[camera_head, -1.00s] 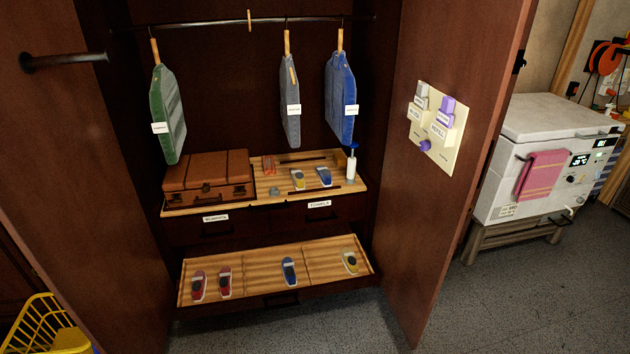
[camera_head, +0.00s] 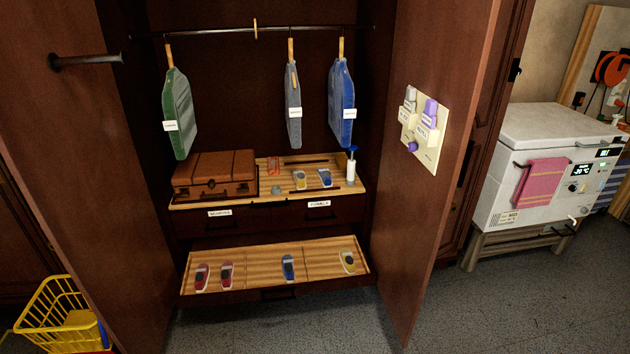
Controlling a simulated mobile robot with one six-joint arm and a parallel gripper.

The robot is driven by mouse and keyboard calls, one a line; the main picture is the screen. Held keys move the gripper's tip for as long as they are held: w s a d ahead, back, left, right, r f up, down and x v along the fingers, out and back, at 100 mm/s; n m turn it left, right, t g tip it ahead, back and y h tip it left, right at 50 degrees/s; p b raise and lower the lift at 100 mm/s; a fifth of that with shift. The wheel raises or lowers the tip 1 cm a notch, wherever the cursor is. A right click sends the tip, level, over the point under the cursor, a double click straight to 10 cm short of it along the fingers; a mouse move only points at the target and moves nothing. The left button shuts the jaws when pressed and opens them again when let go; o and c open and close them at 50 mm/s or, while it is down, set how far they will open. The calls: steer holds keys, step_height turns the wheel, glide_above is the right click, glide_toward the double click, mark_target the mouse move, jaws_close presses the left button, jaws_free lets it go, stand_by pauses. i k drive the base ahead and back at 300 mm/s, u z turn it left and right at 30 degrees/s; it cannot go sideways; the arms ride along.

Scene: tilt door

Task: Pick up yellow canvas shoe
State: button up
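A yellow shoe (camera_head: 347,261) with a dark opening lies at the right end of the pulled-out lower wooden tray (camera_head: 318,262) in the wardrobe. Another yellowish shoe (camera_head: 300,179) lies on the upper shelf, beside a blue shoe (camera_head: 325,177). On the lower tray, a blue shoe (camera_head: 288,268) lies left of the yellow one, and two red shoes (camera_head: 202,276) (camera_head: 227,274) lie at the left end. My gripper is not in view.
Open wardrobe doors (camera_head: 440,150) (camera_head: 75,170) flank both sides. A brown suitcase (camera_head: 215,174) and a pump bottle (camera_head: 351,164) stand on the upper shelf. Garment bags (camera_head: 341,105) hang above. A yellow basket (camera_head: 62,318) stands at lower left. The floor (camera_head: 340,328) before the tray is clear.

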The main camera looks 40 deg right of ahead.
mark_target(299, 176)
steer(key=u, duration=0.15)
steer(key=i, duration=0.9)
steer(key=z, duration=0.05)
